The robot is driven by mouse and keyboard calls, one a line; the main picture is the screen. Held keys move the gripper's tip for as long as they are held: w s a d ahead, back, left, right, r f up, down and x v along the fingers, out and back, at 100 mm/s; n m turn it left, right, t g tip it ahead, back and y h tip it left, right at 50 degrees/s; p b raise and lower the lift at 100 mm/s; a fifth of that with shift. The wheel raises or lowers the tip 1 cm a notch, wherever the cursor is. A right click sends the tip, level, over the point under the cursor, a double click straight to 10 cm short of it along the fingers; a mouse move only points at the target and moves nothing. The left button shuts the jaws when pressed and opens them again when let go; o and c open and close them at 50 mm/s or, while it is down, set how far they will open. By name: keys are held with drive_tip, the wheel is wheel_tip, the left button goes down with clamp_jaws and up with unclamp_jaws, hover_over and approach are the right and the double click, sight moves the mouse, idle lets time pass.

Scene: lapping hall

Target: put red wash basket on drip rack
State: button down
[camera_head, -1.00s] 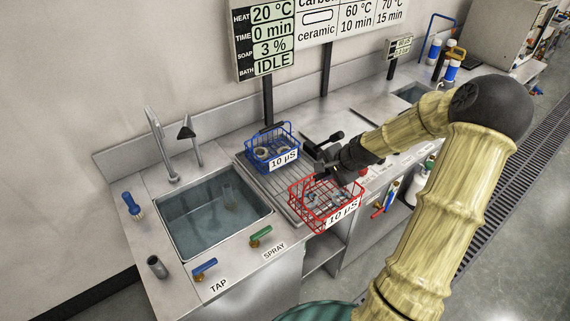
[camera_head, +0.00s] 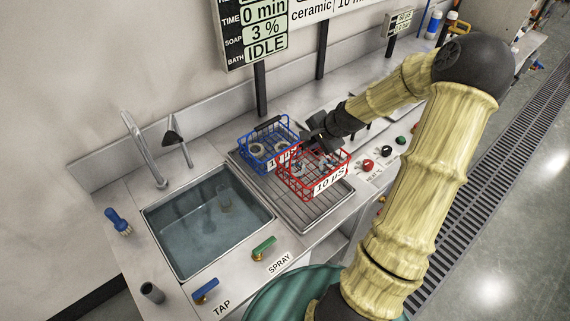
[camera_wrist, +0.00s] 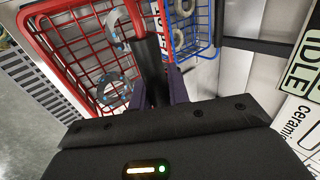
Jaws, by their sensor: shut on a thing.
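The red wash basket (camera_head: 312,178) is a wire basket with a white "10 µS" label and grey ring-shaped parts inside. In the head view it hangs over or rests on the drip rack (camera_head: 318,207), a ribbed metal tray right of the sink; I cannot tell if its bottom touches. My gripper (camera_head: 322,143) is shut on the basket's handle at its back side. In the wrist view the red basket (camera_wrist: 82,50) is at left, its handle between the jaws (camera_wrist: 160,88). The blue basket (camera_head: 268,146) stands at the rack's back left, close beside the red one.
A water-filled sink (camera_head: 208,222) lies left of the rack, with a tap (camera_head: 146,150) behind it. Green spray (camera_head: 262,249) and blue tap (camera_head: 206,290) handles stand in front. Red, black and green knobs (camera_head: 386,152) sit to the right. A sign post (camera_head: 260,90) rises behind the blue basket.

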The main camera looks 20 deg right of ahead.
drive_tip(key=shift+r, duration=0.15)
drive_tip(key=p, duration=0.1)
hover_over(310, 169)
drive_tip(key=shift+w+f, duration=0.1)
drive_tip(key=shift+f, duration=2.85)
drive_tip(key=shift+f+p, duration=0.55)
drive_tip(key=shift+f, duration=1.5)
drive_tip(key=shift+f, duration=0.15)
drive_tip(key=c, duration=1.3)
unclamp_jaws()
drive_tip(key=shift+a, duration=0.1)
drive_tip(key=shift+c, duration=0.2)
